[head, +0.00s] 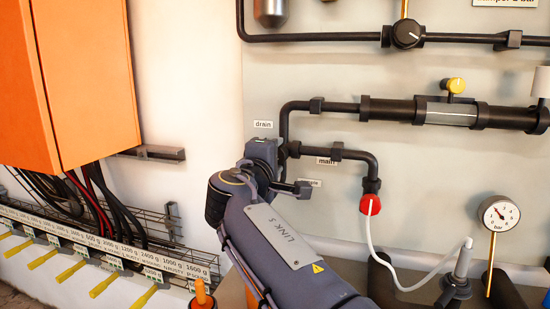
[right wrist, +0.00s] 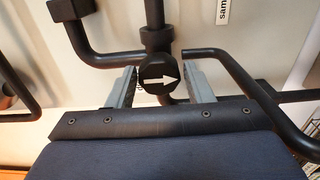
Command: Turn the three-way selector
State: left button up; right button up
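The three-way selector (right wrist: 158,76) shows in the right wrist view as a round black knob with a white arrow, pointing right in that picture. Black pipes meet at it. My right gripper (right wrist: 160,85) has its two grey fingers apart, one on each side of the knob. I cannot tell whether either finger touches it. In the head view my right gripper (head: 268,158) is at the pipe junction near the "drain" (head: 263,124) and "main" (head: 326,161) labels and hides most of the selector. My left gripper is not in view.
An orange cabinet (head: 85,75) hangs at the left above a wire tray with cables. Black pipes run along the wall panel.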

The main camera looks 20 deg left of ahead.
jog(key=shift+o, duration=1.2)
jog(key=s+b, duration=0.1)
jog(key=s, duration=0.6)
jog(key=shift+s+a, duration=0.15)
jog(key=shift+s, duration=0.25)
